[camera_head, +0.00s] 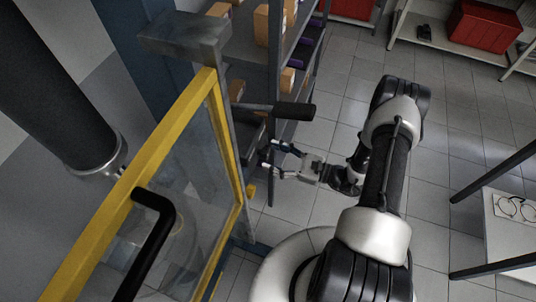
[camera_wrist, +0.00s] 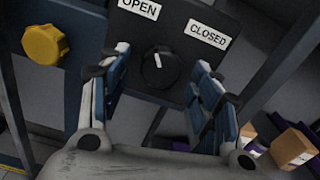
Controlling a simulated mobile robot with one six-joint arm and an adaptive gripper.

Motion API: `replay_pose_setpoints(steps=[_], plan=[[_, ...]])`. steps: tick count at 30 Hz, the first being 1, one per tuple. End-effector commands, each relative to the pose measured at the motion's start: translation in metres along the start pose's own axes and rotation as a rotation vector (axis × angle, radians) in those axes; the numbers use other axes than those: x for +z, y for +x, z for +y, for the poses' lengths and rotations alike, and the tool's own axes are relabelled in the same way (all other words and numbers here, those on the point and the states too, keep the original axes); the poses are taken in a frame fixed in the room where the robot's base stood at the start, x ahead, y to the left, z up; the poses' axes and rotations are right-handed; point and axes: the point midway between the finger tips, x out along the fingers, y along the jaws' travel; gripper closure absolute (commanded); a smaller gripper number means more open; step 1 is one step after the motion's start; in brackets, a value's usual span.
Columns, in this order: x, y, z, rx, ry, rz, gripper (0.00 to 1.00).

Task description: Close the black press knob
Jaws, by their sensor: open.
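The black press knob (camera_wrist: 160,70) shows in the wrist view on a dark panel. Its white mark points up, nearer the OPEN label (camera_wrist: 140,8) than the CLOSED label (camera_wrist: 208,35) at its right. My gripper (camera_wrist: 162,62) is open, with one finger to the left of the knob and one to the right in the picture. I cannot tell whether either finger touches it. In the head view my gripper (camera_head: 271,157) is by the press frame's right side, and I cannot make out the knob there.
A yellow knob (camera_wrist: 45,44) is left of the black one. The yellow-framed clear guard (camera_head: 150,170) and a black-gripped lever (camera_head: 295,111) are close to my gripper. Shelves with boxes (camera_head: 262,22) stand behind. A table (camera_head: 510,235) is at the right; the floor between is clear.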

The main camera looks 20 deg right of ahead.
Motion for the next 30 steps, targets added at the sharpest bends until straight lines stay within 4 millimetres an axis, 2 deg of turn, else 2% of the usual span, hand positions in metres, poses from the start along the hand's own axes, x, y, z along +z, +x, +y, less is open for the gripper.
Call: replay_pose_setpoints(steps=[3, 6, 16, 30], plan=[[0.0, 0.015, 0.0, 0.002, -0.001, 0.0, 0.42], [0.0, 0.021, 0.0, 0.001, -0.001, -0.001, 0.42], [0.0, 0.024, -0.001, -0.001, 0.0, 0.0, 0.42], [0.0, 0.024, 0.0, -0.001, 0.0, 0.0, 0.73]])
